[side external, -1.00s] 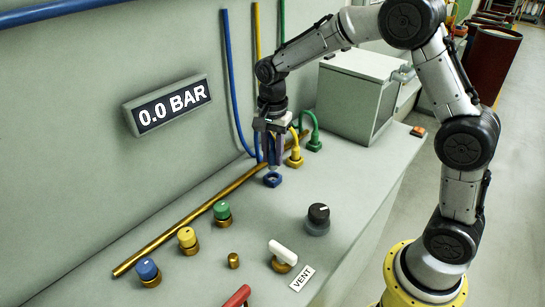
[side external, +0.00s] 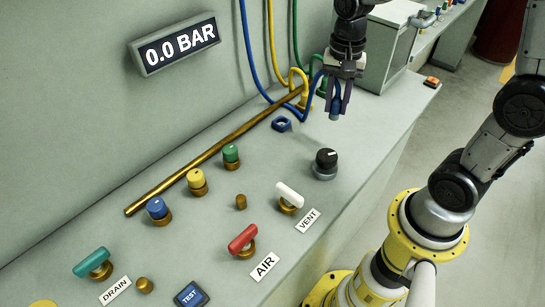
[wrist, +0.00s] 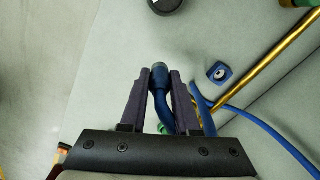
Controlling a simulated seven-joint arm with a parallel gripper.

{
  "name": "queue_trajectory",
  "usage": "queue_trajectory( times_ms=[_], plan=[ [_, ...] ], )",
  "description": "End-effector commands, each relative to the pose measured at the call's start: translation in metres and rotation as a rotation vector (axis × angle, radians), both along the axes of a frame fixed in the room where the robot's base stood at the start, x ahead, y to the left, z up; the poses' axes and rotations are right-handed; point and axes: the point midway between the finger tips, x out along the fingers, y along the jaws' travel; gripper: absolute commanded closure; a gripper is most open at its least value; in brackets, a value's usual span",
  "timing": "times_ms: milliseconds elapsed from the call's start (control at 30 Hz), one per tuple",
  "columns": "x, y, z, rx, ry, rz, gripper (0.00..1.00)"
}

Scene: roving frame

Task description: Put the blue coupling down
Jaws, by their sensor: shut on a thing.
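My gripper (side external: 336,106) is shut on the blue coupling (side external: 335,116), which hangs roughly upright above the bench top, its lower end clear of the surface. In the wrist view the coupling (wrist: 160,79) sits between my two fingertips, with its blue hose trailing back between the fingers. The hose (side external: 245,50) runs down the wall and loops up to my gripper. A blue square holder (side external: 282,124) with an open hole stands empty on the bench, left of my gripper. It also shows in the wrist view (wrist: 218,72), right of the coupling.
A brass pipe (side external: 215,150) runs along the bench. Blue (side external: 157,208), yellow (side external: 197,181) and green (side external: 231,155) capped fittings stand beside it. A black knob (side external: 326,160) is in front of my gripper. Yellow (side external: 304,100) and green hoses end behind it. White and red valve handles stand nearer the front.

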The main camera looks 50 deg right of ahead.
Motion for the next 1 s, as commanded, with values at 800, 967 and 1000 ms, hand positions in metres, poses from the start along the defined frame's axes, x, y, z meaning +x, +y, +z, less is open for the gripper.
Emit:
queue_trajectory(
  times_ms=[800,967,1000],
  plan=[
    [-0.164,-0.035,0.05,0.001,0.003,-0.227,1.0],
    [-0.145,-0.046,0.04,0.003,0.007,-0.226,1.0],
    [-0.138,-0.05,0.036,0.003,0.007,-0.226,1.0]
  ],
)
